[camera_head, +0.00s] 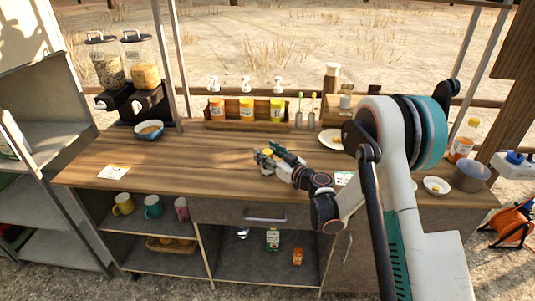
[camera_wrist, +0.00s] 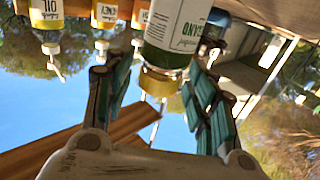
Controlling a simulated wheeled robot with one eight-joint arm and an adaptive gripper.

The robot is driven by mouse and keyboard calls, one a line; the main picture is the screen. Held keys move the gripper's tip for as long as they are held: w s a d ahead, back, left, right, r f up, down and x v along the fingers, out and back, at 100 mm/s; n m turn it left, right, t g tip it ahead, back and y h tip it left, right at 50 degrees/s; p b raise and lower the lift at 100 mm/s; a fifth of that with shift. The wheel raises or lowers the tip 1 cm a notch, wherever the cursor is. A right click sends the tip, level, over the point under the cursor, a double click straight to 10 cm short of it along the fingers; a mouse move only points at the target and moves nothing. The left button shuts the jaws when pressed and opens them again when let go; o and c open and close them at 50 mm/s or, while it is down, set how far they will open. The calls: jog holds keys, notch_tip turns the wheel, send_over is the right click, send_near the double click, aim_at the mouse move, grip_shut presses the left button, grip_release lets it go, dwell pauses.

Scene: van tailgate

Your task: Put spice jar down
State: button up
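A spice jar (camera_wrist: 180,30) with a white and green label and a yellow lid is between the two fingers of my gripper (camera_wrist: 160,85) in the wrist view. That view is upside down, so the jar looks upright. A thin gap seems to show beside the left finger, and I cannot tell whether the fingers press on the jar. In the head view, my gripper (camera_head: 272,158) is over the middle of the wooden counter (camera_head: 200,165), with the yellow lid (camera_head: 267,152) between its fingers.
A wooden rack (camera_head: 246,121) with several jars stands behind my gripper. A blue bowl (camera_head: 149,129) and cereal dispensers (camera_head: 145,75) are at the left. A plate (camera_head: 332,138) lies to the right. The counter left of my gripper is mostly clear, apart from a card (camera_head: 113,172).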

jog(key=shift+r, duration=0.1)
jog(key=shift+s+d, duration=0.2)
jog(key=v, duration=1)
jog(key=shift+s+d+p, duration=0.1)
jog(key=shift+d+p, duration=0.05)
jog(key=shift+p, duration=0.2)
jog(key=shift+s+d, duration=0.35)
jog(key=shift+s, duration=0.1)
jog(key=s+d+r+m+g+h, duration=0.3)
jog(key=s+r+g+h, duration=0.15)
jog(key=s+r, duration=0.8)
jog(key=s+d+m+h, duration=0.2)
jog(key=s+d+h, duration=0.2)
jog(key=s, duration=0.7)
jog(key=s+d+m+g+h, duration=0.1)
jog(key=s+d+m+h, duration=0.2)
jog(key=s+d, duration=0.5)
jog(key=shift+s+m+h, duration=0.3)
jog(key=shift+s+h, duration=0.05)
jog(key=shift+s, duration=1.5)
